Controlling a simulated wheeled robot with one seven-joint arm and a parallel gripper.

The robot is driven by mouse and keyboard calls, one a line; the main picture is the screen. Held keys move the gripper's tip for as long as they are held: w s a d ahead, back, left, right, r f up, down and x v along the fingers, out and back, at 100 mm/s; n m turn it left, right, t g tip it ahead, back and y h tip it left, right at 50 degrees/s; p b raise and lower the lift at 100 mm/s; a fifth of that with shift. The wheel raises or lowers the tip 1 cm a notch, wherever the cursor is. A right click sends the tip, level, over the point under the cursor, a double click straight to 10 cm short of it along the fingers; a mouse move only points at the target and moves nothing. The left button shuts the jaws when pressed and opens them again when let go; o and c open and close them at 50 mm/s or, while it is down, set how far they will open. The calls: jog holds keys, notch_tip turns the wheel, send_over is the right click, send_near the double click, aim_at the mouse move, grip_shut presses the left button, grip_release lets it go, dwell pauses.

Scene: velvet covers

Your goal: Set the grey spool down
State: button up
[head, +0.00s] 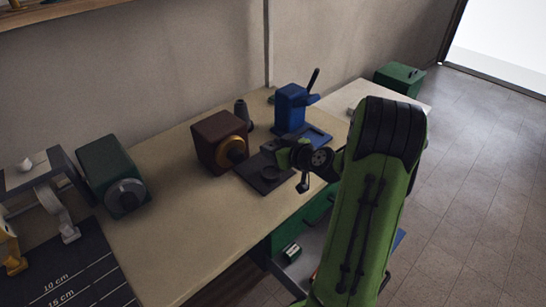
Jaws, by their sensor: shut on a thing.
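My gripper (284,152) is over the dark flat base (256,183) on the workbench, beside the brown box-shaped machine. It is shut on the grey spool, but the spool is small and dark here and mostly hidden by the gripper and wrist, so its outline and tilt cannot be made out. A dark round ring or recess (269,173) shows on the flat base, just below the gripper. I cannot tell whether the spool touches anything beneath it.
On the workbench (185,230) stand a brown machine (216,138), a blue machine (289,107), a dark cone-like piece (242,113) and a green machine (106,166). A marked dark mat (75,268) lies at the left. The bench's front middle is clear.

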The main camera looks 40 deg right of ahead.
jog(key=shift+r, duration=0.7)
jog(key=shift+a+f, duration=0.15)
jog(key=shift+a, duration=0.05)
jog(key=s+a+n+g+y+p, duration=0.1)
jog(key=a+n+g+y+p, duration=0.1)
jog(key=a, duration=0.5)
jog(key=s+a+f+n+g+y+p, duration=0.1)
jog(key=s+a+n+g+y+p, duration=0.1)
jog(key=a+n+y+p, duration=0.2)
jog(key=s+a+f+n+g+y+p, duration=0.1)
jog(key=s+a+n+y+p, duration=0.1)
jog(key=a, duration=0.8)
jog(key=n+y+p, duration=0.1)
jog(key=n+y, duration=0.1)
jog(key=shift+a+n+g+y+p, duration=0.2)
jog(key=shift+n+g+y+p, duration=0.1)
jog(key=shift+g+y+p, duration=0.1)
